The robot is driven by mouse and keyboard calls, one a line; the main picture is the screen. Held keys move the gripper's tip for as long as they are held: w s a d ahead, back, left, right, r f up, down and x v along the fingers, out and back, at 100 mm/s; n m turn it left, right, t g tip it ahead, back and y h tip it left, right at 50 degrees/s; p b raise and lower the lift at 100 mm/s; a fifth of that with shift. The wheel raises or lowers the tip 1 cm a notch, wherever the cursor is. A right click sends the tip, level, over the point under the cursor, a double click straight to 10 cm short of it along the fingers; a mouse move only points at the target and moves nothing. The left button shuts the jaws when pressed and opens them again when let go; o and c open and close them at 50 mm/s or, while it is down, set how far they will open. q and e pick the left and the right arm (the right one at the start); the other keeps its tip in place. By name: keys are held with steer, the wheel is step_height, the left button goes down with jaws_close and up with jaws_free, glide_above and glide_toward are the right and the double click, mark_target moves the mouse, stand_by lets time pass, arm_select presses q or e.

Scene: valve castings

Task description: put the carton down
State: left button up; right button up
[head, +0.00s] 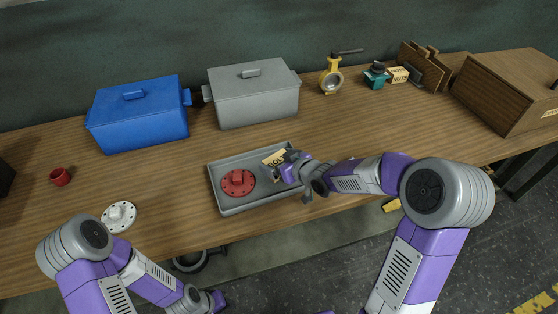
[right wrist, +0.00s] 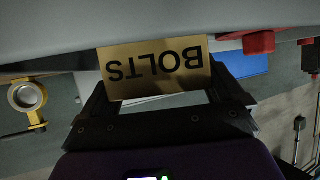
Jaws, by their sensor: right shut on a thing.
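The tan carton (head: 274,158) marked BOLTS is at the grey tray (head: 226,208), near its back right part. My right gripper (head: 286,169) is shut on it and partly hides it in the head view. In the right wrist view the carton (right wrist: 154,70) sits between the two dark fingers, its lettering upside down. I cannot tell whether it touches the tray floor. A red flanged part (head: 238,182) lies in the tray, left of the carton. My left gripper (head: 212,300) is low at the bottom edge, off the table; its fingers do not show clearly.
A blue bin (head: 138,116) and a grey bin (head: 254,96) stand behind the tray. A white flange (head: 118,216) and a red cup (head: 60,177) lie left.

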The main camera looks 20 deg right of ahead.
steer(key=shift+f, duration=0.15)
stand_by(0.4)
steer(key=o, duration=0.9)
steer(key=shift+o, duration=0.2)
steer(key=p+v, duration=0.2)
steer(key=v, duration=0.5)
steer(key=shift+w, duration=0.1)
steer(key=shift+s+d+p, duration=0.1)
steer(key=shift+s+p, duration=0.25)
